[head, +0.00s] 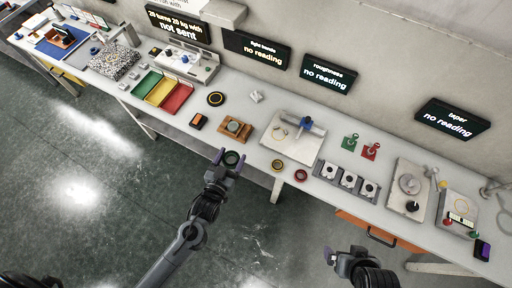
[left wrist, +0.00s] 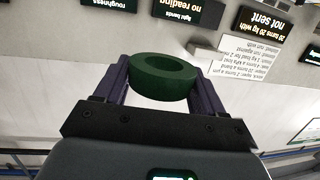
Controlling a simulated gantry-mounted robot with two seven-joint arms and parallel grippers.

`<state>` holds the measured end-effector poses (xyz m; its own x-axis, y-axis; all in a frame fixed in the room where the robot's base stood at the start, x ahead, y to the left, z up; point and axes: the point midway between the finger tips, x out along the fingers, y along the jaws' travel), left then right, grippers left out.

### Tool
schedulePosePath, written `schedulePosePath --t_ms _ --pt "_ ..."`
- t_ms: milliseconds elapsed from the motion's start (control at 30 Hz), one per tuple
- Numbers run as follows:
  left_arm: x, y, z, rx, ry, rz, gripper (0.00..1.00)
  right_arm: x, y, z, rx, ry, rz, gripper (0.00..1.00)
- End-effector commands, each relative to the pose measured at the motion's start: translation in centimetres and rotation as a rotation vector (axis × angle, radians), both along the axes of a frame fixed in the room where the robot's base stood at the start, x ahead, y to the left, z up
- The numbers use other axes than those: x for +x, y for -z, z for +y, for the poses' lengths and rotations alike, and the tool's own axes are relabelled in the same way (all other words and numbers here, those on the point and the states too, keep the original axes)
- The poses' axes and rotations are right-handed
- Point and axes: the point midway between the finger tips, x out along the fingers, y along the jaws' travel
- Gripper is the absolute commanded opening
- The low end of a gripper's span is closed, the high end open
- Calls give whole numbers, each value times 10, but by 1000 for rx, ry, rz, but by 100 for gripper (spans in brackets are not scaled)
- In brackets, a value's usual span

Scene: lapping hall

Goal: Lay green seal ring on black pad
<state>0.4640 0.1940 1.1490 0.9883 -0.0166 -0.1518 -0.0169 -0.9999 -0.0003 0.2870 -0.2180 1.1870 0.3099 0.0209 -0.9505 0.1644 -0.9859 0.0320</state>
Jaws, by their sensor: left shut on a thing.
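The green seal ring (left wrist: 164,76) is held between the two purple fingers of my left gripper (left wrist: 160,84), gripped at its sides. In the head view my left gripper (head: 229,160) holds the ring (head: 231,158) up near the front edge of the bench. A small black-and-orange block (head: 198,121) lies nearer the edge. I cannot tell for sure which is the black pad. My right gripper (head: 343,258) is low, in front of the bench; its fingers are unclear.
A wooden block with a round part (head: 235,128) stands just behind my left gripper. Red (head: 301,175) and dark-yellow (head: 277,165) rings lie to the right. Coloured trays (head: 162,91) are at the left, a pale plate (head: 292,140) at the right. Bare bench shows between these.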

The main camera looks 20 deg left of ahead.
Motion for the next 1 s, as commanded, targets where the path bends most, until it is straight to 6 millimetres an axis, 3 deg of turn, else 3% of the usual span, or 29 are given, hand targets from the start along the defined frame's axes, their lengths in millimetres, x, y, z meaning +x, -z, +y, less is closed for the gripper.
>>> schedulePosePath --t_ms 33,100,400,700,1000 --pt "6 36 -7 -1 6 -1 38 0 29 0 0 0 0 99" --pt "15 61 -16 -1 15 -4 38 0 50 0 -1 0 4 99" --pt "59 148 -54 0 55 -5 38 -1 138 0 -1 0 7 99" --pt "108 205 -89 -1 92 -8 38 -1 221 0 -1 0 5 99" --pt "154 231 -118 -2 122 -8 38 -1 299 -1 -4 -2 6 99"
